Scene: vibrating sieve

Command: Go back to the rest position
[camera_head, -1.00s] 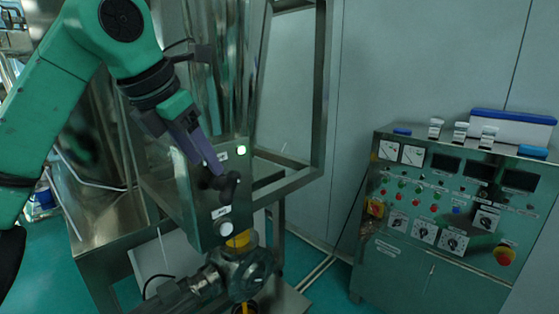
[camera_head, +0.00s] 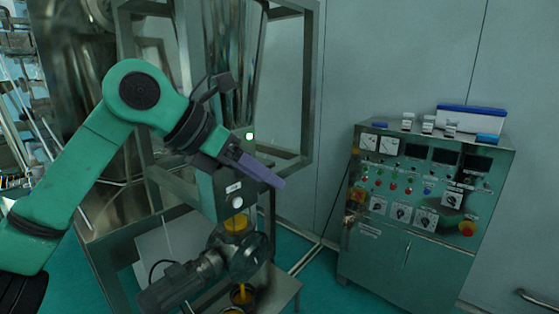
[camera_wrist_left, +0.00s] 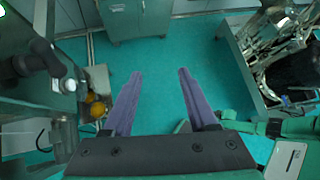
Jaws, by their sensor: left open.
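My left gripper (camera_head: 279,183) is in front of the sieve machine's small control box (camera_head: 229,186), with its purple fingers pointing right and slightly down. In the left wrist view the two fingers (camera_wrist_left: 159,74) are spread apart with only the green floor between them, so it is empty. The box has a lit green lamp (camera_head: 250,136) and a white button (camera_head: 238,202). In the wrist view the box's dark knob (camera_wrist_left: 42,58) is to the left, apart from the fingers. My right gripper is not in view.
A green control cabinet (camera_head: 420,200) stands at the right by the wall. The machine's steel frame (camera_head: 311,80) rises behind my left arm. Below are a motor (camera_head: 185,284) and a container with orange material (camera_head: 241,294). Open floor (camera_wrist_left: 160,55) lies beneath the gripper.

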